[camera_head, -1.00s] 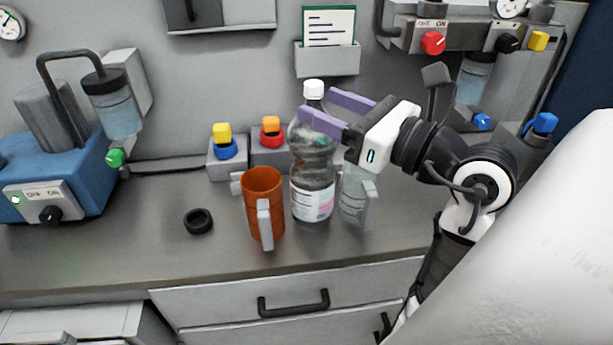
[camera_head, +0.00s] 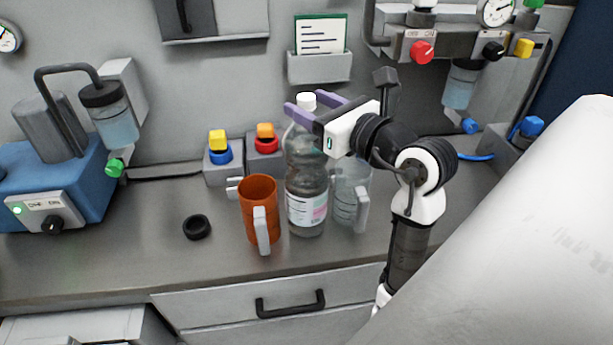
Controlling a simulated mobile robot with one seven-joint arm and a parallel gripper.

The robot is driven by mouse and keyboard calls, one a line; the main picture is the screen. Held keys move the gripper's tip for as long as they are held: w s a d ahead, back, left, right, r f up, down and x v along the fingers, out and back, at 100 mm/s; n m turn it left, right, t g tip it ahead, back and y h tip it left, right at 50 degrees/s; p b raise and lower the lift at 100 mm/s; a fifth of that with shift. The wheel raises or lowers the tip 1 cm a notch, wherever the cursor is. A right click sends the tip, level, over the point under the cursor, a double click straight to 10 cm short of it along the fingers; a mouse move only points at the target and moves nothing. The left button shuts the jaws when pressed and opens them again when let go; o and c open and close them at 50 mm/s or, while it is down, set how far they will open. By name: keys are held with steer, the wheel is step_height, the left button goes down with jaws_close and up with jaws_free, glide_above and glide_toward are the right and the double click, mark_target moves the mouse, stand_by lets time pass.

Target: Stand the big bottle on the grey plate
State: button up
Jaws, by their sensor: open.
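The big bottle (camera_head: 306,178) is clear, with a white cap and a pale label. It stands upright on the grey counter, between an orange mug and a clear jug. My gripper (camera_head: 296,104) is at the top of the bottle, its purple fingers open and pointing left. One finger passes in front of the neck and the other shows behind the cap. I cannot tell whether either finger touches the bottle. I cannot make out a grey plate in this view.
The orange mug (camera_head: 260,208) stands close on the bottle's left. The clear jug (camera_head: 348,196) stands close on its right. A black ring (camera_head: 197,227) lies further left on the counter (camera_head: 120,255). Button boxes (camera_head: 223,172) stand behind. The counter's front left is clear.

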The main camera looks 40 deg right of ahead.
mark_target(299, 98)
steer(key=w, duration=0.3)
steer(key=shift+w+a+p, duration=0.15)
steer(key=shift+a+p, duration=0.05)
steer(key=shift+p, duration=0.2)
steer(key=shift+c, duration=0.2)
jaws_close()
stand_by(0.8)
steer(key=shift+r, duration=0.2)
